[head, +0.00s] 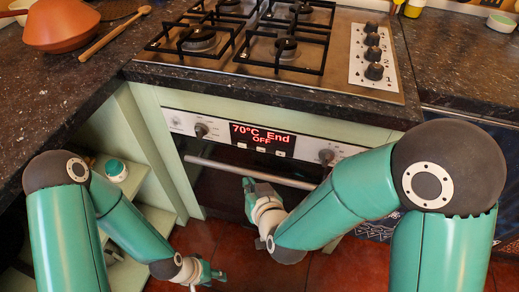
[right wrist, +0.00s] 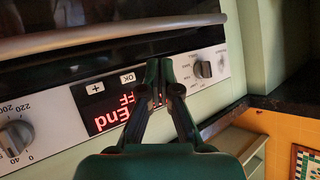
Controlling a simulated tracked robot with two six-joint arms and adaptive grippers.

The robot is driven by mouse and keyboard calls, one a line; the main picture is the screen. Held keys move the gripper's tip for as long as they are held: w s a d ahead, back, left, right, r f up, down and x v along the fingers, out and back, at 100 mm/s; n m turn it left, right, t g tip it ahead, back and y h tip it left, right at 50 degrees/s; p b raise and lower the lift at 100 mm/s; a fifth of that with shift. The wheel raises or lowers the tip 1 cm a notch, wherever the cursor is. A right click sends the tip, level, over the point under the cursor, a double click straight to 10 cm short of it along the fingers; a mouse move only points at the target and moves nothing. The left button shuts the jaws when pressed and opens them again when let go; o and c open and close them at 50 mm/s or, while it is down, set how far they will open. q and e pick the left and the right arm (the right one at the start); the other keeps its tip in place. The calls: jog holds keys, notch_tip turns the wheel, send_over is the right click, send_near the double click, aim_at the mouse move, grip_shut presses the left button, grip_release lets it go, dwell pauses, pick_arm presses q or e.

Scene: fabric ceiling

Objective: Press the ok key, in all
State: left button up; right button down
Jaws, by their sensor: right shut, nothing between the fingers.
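The oven's control panel has a display (head: 262,138) lit red, reading "70°C End" and "OFF". The small ok key (right wrist: 128,77) shows in the right wrist view, where the panel appears upside down. The plus key (right wrist: 95,88) is left of it there. My right gripper (right wrist: 158,68) is shut and empty, its tips just to the right of the ok key in that view; I cannot tell whether they touch the panel. In the head view, my right gripper (head: 248,184) is in front of the oven door, below the panel. My left gripper (head: 212,276) is low over the floor.
Two knobs (head: 201,130) (head: 326,156) flank the display. The door handle bar (head: 240,172) runs below the panel. A gas hob (head: 270,50) is above. An orange pot (head: 60,24) and wooden spoon (head: 113,35) are on the left counter. Open shelves (head: 150,190) stand left of the oven.

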aim_at(261, 149)
jog(key=shift+w+d+p, duration=0.1)
jog(key=shift+w+d, duration=0.3)
jog(key=shift+w, duration=0.85)
jog(key=shift+w+d+p, duration=0.1)
jog(key=shift+w+d, duration=0.35)
jog(key=shift+w, duration=0.75)
jog(key=shift+w+d+p, duration=0.1)
jog(key=shift+w+d, duration=0.3)
jog(key=shift+w, duration=0.85)
jog(key=shift+w, duration=0.15)
jog(key=shift+w+d, duration=0.1)
jog(key=shift+w, duration=0.1)
jog(key=shift+w+d+r+b, duration=0.15)
jog(key=shift+w+b, duration=0.15)
jog(key=shift+w, duration=0.2)
jog(key=shift+s+a, duration=0.25)
jog(key=shift+s, duration=0.65)
jog(key=shift+b, duration=0.3)
